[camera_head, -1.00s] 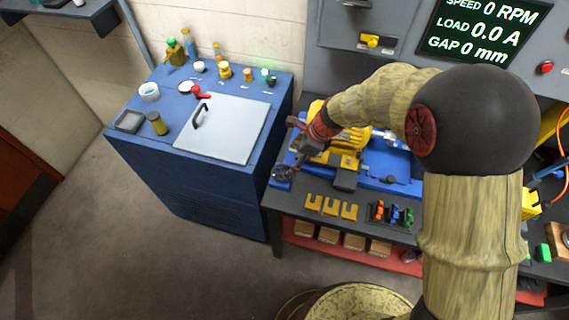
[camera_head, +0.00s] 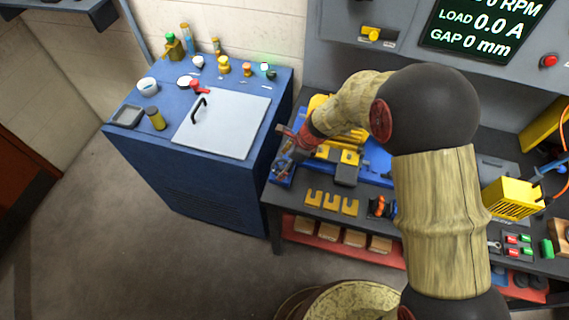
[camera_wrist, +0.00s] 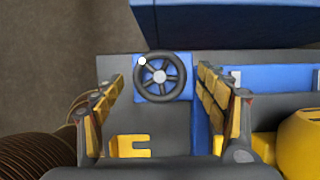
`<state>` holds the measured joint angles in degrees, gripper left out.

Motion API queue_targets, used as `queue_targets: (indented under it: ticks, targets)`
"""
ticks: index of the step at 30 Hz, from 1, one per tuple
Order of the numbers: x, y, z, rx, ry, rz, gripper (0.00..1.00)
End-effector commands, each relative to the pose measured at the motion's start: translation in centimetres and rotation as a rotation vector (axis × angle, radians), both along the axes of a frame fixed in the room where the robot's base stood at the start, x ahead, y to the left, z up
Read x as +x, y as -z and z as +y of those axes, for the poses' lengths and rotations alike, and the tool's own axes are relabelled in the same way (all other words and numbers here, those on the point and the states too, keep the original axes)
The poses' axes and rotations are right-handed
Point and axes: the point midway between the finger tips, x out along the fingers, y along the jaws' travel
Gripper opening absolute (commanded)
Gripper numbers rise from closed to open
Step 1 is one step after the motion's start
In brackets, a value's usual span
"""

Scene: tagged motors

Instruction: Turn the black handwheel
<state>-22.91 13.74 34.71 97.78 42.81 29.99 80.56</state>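The black handwheel (camera_wrist: 177,89) shows in the wrist view, with spokes, a grey hub and a small white knob at its upper left. It sits in front of a blue block. My gripper (camera_wrist: 160,85) is open, with one yellow-padded finger on each side of the wheel. The fingers look apart from the rim; I cannot tell how far the wheel lies beyond the tips. In the head view my gripper (camera_head: 288,150) is at the left end of the blue machine on the bench, and it largely hides the handwheel there.
A yellow motor (camera_wrist: 300,140) stands at the right in the wrist view. Yellow slotted shims (camera_head: 331,202) lie on the bench front. A blue cabinet (camera_head: 150,150) with a white lid (camera_head: 222,124) stands left of the bench. A display (camera_head: 484,28) reads LOAD 0.0 A, GAP 0 mm.

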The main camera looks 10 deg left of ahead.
Motion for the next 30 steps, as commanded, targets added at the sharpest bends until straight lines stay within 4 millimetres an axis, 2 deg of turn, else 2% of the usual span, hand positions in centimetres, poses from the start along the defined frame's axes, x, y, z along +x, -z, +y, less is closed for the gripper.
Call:
queue_targets:
  ticks: [21, 30]
  targets:
    - [-0.01, 0.0, -0.02, 0.0, 0.0, 0.0, 0.31]
    - [0.05, -0.01, -0.02, 0.0, -0.035, 0.001, 0.31]
